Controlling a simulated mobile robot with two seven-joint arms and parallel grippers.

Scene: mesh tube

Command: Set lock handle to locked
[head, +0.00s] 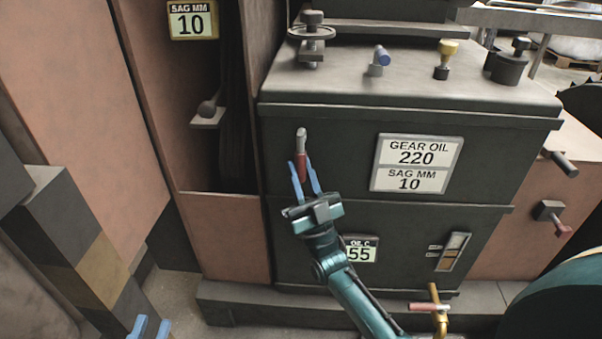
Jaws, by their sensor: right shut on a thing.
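The handle I take for the lock handle (302,145) is on the dark front panel of the cabinet, near its left edge. It has a grey upper end and a red grip, and hangs nearly straight down. My right gripper (303,174) reaches up from below, with its blue fingers on either side of the red grip, shut on its lower part. The fingers partly hide the grip's lower end.
A gear oil sign (417,163) is right of the handle. A brass valve with a red lever (430,306) stands low at the front. Knobs, including a yellow one (445,58), stand on the cabinet top. A striped post (85,235) is at left.

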